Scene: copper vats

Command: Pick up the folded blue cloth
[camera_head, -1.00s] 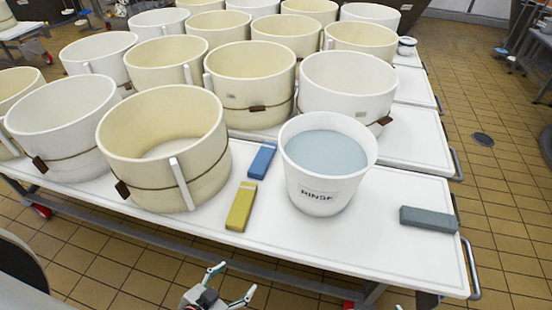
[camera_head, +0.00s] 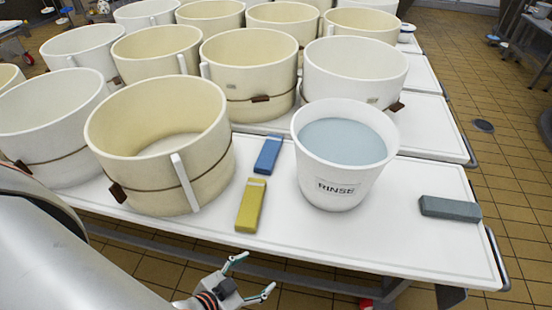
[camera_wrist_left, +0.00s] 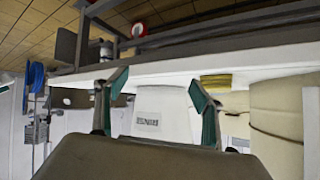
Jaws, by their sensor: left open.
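The folded blue cloth (camera_head: 268,154) lies flat on the white table, between a cream vat and the white bucket marked RINSE (camera_head: 342,160). A folded yellow cloth (camera_head: 250,205) lies just in front of it, nearer the table's front edge. My left gripper (camera_head: 253,274) is open and empty in front of the table's front edge, apart from both cloths. In the left wrist view its two fingers (camera_wrist_left: 159,85) stand apart, with the bucket (camera_wrist_left: 160,115) and yellow cloth (camera_wrist_left: 215,82) beyond. I cannot make out the blue cloth there. My right gripper is not in view.
A cream vat (camera_head: 160,150) stands close left of the cloths, and more vats crowd behind. The bucket holds bluish liquid. A grey block (camera_head: 450,208) lies at the table's right end. The white tabletop (camera_head: 390,235) is bare in front of the bucket.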

